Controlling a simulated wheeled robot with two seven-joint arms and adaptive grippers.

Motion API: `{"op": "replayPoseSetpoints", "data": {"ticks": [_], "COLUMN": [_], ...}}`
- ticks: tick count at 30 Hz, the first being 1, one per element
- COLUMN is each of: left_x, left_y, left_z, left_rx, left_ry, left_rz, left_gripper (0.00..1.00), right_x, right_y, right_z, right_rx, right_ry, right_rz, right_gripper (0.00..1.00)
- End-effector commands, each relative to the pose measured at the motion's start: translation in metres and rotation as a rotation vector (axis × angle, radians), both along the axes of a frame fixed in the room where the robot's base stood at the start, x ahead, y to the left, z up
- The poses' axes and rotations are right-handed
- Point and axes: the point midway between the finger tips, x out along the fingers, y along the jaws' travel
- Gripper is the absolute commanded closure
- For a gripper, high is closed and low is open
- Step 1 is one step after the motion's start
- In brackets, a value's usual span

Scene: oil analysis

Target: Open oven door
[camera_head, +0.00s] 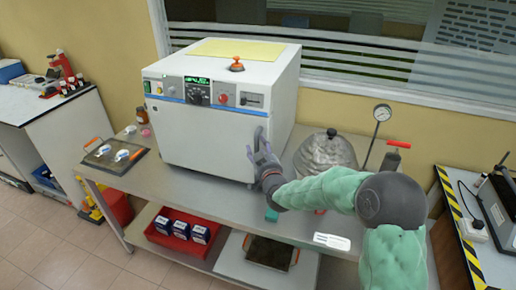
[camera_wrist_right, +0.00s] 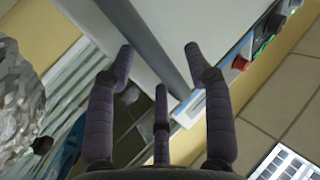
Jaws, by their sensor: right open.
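The white oven (camera_head: 205,133) stands on the bench with its front door shut. A grey vertical handle (camera_head: 259,134) sits at the right side of the door. My right gripper (camera_head: 260,154) is at this handle, with its fingers raised in front of it. In the right wrist view the gripper (camera_wrist_right: 158,50) is open, with a grey bar (camera_wrist_right: 160,62) running between its spread fingers. This bar looks like the handle; I cannot tell whether the fingers touch it. The oven's control panel also shows at the upper right there. My left gripper is not in view.
A silver dome-shaped vessel (camera_head: 325,153) and a dial gauge (camera_head: 381,113) stand right of the oven, close to my right arm. A tray with small white dishes (camera_head: 122,155) lies left of it. The bench (camera_head: 215,195) has a bare strip before the oven.

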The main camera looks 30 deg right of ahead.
Motion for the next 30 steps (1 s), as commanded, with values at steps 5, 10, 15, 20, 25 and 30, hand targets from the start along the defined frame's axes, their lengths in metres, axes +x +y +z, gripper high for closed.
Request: {"op": "replayPoseSetpoints", "data": {"ticks": [5, 10, 15, 20, 25, 30], "left_x": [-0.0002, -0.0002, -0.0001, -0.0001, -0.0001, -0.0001], "left_y": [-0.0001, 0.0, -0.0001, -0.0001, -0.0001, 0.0], "left_z": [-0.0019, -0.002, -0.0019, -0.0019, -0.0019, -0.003], "left_rx": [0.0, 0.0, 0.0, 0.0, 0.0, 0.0], "left_ry": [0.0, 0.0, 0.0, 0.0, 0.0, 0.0], "left_rz": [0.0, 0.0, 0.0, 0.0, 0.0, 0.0], "left_gripper": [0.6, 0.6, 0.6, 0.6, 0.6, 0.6], "right_x": [0.0118, 0.0143, 0.0141, 0.0139, 0.0138, 0.0117], "right_y": [-0.0033, -0.0041, -0.0042, -0.0041, -0.004, -0.0019], "right_z": [0.0001, 0.0004, 0.0005, 0.0004, 0.0004, 0.0001], "right_rx": [0.0, 0.0, 0.0, 0.0, 0.0, 0.001], "right_ry": [-0.001, 0.0, -0.001, -0.001, -0.001, -0.001], "right_rz": [0.0, 0.0, 0.0, 0.0, 0.0, 0.0], "right_gripper": [0.48, 0.48, 0.5, 0.96, 1.0, 1.0]}}
